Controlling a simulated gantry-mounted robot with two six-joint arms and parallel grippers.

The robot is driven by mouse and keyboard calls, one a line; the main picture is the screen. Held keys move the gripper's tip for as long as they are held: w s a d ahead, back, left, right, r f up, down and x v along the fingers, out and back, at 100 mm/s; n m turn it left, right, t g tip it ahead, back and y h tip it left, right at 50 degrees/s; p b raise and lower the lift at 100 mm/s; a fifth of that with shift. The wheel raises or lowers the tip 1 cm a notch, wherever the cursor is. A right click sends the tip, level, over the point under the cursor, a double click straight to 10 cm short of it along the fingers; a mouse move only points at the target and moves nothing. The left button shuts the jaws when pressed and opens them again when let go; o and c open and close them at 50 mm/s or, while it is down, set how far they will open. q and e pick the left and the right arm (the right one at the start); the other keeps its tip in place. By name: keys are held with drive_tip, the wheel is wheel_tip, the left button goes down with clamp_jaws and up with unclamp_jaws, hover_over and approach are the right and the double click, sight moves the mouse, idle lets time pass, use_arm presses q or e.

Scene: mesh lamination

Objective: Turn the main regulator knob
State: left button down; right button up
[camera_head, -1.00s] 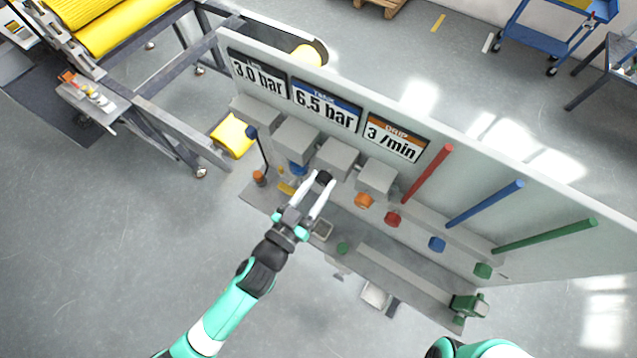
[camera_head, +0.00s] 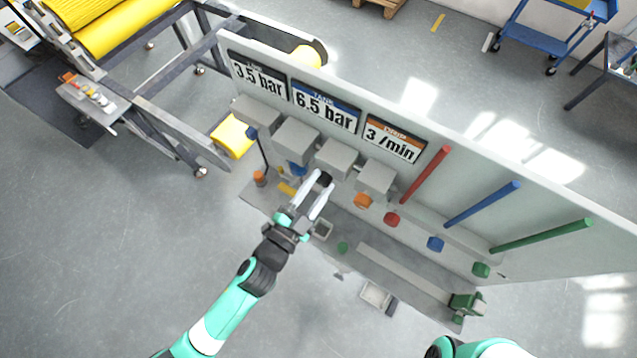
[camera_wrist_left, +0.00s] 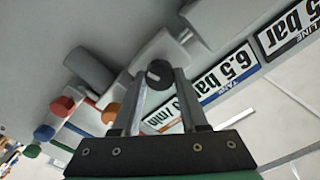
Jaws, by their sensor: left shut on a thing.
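The black regulator knob (camera_head: 325,178) sits on the front of a grey box (camera_head: 338,158) on the panel. My left gripper (camera_head: 322,184) is at the knob, and its two pale fingers are shut on it from either side. In the left wrist view the knob (camera_wrist_left: 159,74) shows a light mark on its face and lies between the fingertips (camera_wrist_left: 158,80). The leftmost display (camera_head: 259,78) reads 3.5 bar. The middle display (camera_head: 325,105) reads 6.5 bar and the right one (camera_head: 395,139) 3 /min. My right gripper is out of view.
An orange knob (camera_head: 362,201), a red knob (camera_head: 391,220), a blue knob (camera_head: 435,244) and a green knob (camera_head: 481,270) line the panel to the right. Red, blue and green rods project there. A yellow roller machine (camera_head: 130,22) stands at the upper left. Open floor lies in front.

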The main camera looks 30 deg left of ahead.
use_arm(q)
drive_tip(key=shift+m, duration=1.2)
drive_tip(key=shift+c, duration=2.2)
unclamp_jaws()
drive_tip(key=s+b, duration=0.4)
drive_tip(key=s, duration=0.7)
drive_tip(key=shift+s+a, duration=0.3)
drive_tip(key=shift+a, duration=0.15)
